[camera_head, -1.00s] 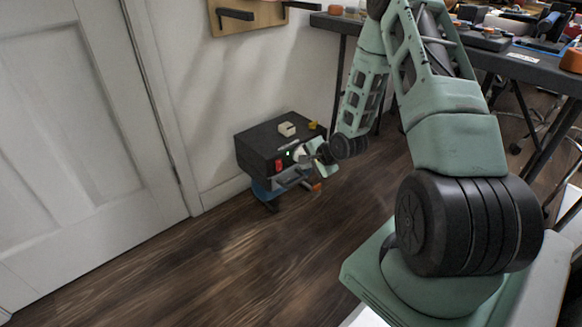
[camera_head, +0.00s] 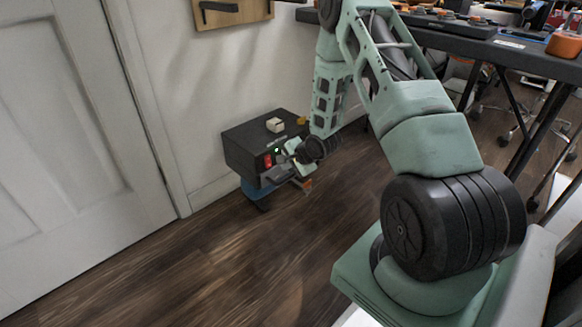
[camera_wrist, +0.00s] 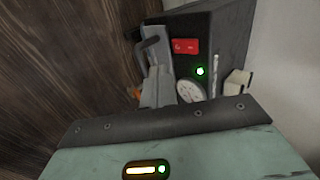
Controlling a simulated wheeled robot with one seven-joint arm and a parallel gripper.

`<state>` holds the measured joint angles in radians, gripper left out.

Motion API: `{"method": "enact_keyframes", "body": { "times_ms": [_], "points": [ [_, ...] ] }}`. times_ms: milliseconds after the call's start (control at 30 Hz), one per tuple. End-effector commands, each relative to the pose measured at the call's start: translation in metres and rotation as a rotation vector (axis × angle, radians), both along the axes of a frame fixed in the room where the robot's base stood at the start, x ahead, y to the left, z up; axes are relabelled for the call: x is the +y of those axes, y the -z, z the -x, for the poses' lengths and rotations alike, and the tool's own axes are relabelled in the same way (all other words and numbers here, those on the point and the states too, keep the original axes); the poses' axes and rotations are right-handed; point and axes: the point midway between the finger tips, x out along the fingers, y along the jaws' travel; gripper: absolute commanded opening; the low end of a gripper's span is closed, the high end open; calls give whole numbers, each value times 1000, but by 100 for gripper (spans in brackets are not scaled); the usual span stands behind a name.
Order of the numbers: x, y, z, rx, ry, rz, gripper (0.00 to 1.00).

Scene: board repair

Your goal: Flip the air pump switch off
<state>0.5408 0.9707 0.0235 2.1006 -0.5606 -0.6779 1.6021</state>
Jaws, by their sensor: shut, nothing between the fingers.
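The air pump (camera_head: 240,150) is a black box low by the wall, with a red rocker switch (camera_head: 267,160) on its front. In the wrist view the pump (camera_wrist: 222,40) shows its red switch (camera_wrist: 184,46), a lit green light (camera_wrist: 200,71) and a round white gauge (camera_wrist: 190,92). My gripper (camera_head: 272,179) is shut and empty, in front of the pump face just below the switch. In the wrist view its grey fingers (camera_wrist: 157,72) lie left of the switch. I cannot tell whether they touch the pump.
A small pale block (camera_head: 275,125) sits on the pump's top. A white door (camera_head: 70,120) is at the left and a dark workbench (camera_head: 470,32) at the upper right. The wooden floor (camera_head: 220,250) in front of the pump is clear.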

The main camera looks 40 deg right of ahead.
Motion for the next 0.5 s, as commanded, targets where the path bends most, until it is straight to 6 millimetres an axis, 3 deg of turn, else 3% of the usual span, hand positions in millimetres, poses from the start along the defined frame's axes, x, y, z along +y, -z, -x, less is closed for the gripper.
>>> {"method": "enact_keyframes", "body": {
  "times_ms": [33,200,500],
  "points": [
    [0,15,-8,-1,-2,1,0],
    [1,39,-31,-1,-1,1,0],
    [0,38,-66,-2,0,1,0]
  ]
}}
